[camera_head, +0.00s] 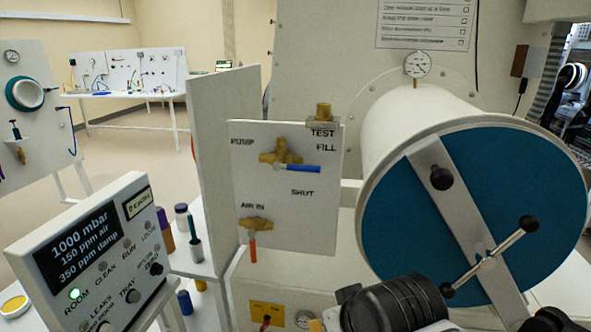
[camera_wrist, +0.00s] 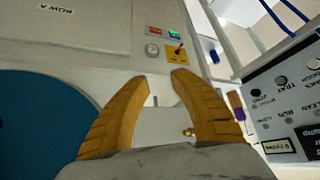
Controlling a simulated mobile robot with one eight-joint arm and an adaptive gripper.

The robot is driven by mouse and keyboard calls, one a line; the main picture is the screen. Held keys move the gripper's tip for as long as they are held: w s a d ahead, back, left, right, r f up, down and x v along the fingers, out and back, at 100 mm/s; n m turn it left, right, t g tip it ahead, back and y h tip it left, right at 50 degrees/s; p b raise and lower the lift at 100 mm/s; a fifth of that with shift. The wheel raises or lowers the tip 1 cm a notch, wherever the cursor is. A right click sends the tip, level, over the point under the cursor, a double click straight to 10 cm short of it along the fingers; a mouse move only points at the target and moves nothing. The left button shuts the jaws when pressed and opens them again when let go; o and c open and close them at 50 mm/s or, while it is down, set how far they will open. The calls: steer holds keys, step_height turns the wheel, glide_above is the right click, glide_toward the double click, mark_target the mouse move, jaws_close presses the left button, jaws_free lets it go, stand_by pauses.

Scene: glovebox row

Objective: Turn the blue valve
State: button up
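The blue valve is a brass body with a blue lever (camera_head: 290,167) on an upright white panel (camera_head: 325,225), left of the large white cylinder in the head view. Its lever points right, roughly level, below the word FILL and above SHUT. PUMP is printed to its left and TEST above. My gripper (camera_wrist: 162,80) shows in the wrist view as two tan fingers with clear space between the tips, open and empty. A small brass piece (camera_wrist: 188,132) shows between the fingers; I cannot tell which part it is. In the head view my dark arm is at the bottom, well below the valve.
A red-handled valve (camera_head: 253,240) marked AIR IN hangs below on the same panel, lever down. The cylinder's blue door (camera_head: 415,225) with its crossbar (camera_head: 490,262) stands close right. A display console (camera_head: 105,262) is front left. Coloured bottles (camera_head: 190,235) stand behind it.

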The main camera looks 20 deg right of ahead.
steer(key=w+d+r+n+h+p, duration=0.3)
steer(key=w+d+r+n+h, duration=0.1)
steer(key=w+h, duration=0.15)
steer(key=n+t+h+p, duration=0.25)
steer(key=t+h, duration=0.25)
steer(key=h, duration=0.5)
glide_toward(303, 171)
steer(key=x, duration=1.1)
jaws_close()
